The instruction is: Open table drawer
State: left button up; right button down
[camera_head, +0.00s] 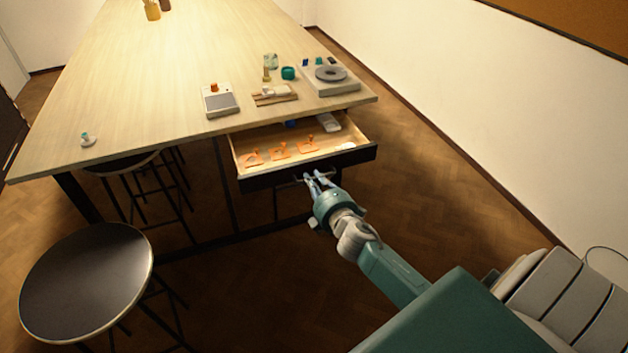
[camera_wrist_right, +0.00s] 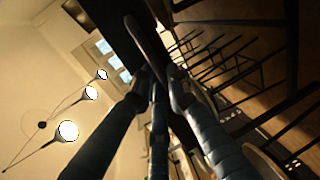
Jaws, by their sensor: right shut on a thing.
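The table drawer (camera_head: 308,165) is pulled out from under the right part of the table's near edge, and its inside shows. Its dark front faces me and carries a handle (camera_head: 300,177). My right gripper (camera_head: 316,180) is at this handle and shut on it. In the right wrist view the fingers (camera_wrist_right: 160,85) close around a dark bar in front of the drawer front. Orange tools (camera_head: 281,151) and a pale item lie inside the drawer. My left gripper is not in view.
The wooden table (camera_head: 180,70) holds a scale (camera_head: 220,100), a banding wheel (camera_head: 331,76), a teal jar (camera_head: 288,73) and small items. A round dark stool (camera_head: 87,282) stands at front left, another (camera_head: 120,166) partly under the table. Floor right of the drawer is clear.

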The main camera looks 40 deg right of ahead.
jog(key=c, duration=1.7)
grip_release()
jog(key=v, duration=1.2)
jog(key=shift+f, duration=0.1)
jog(key=s+a+f+m+g+y, duration=0.15)
jog(key=s+f, duration=0.35)
jog(key=f, duration=0.6)
jog(key=s+a+f+m+g, duration=0.2)
jog(key=s+f+m+g, duration=0.15)
jog(key=f, duration=0.75)
jog(key=s+a+f+m+g, duration=0.15)
jog(key=s+f, duration=0.35)
jog(key=f, duration=0.6)
jog(key=s+a+f+m+g, duration=0.2)
jog(key=s+f, duration=0.3)
jog(key=s, duration=0.4)
jog(key=s+a+f+m+g+y, duration=0.1)
jog(key=s+a+f+m+g, duration=0.1)
jog(key=s+f, duration=0.4)
jog(key=s+a+f+m+g+y, duration=0.1)
jog(key=s+a+f, duration=0.4)
jog(key=s, duration=0.9)
jog(key=shift+s+f+m+g, duration=0.2)
jog(key=shift+f+m+g, duration=0.55)
jog(key=shift+g, duration=0.6)
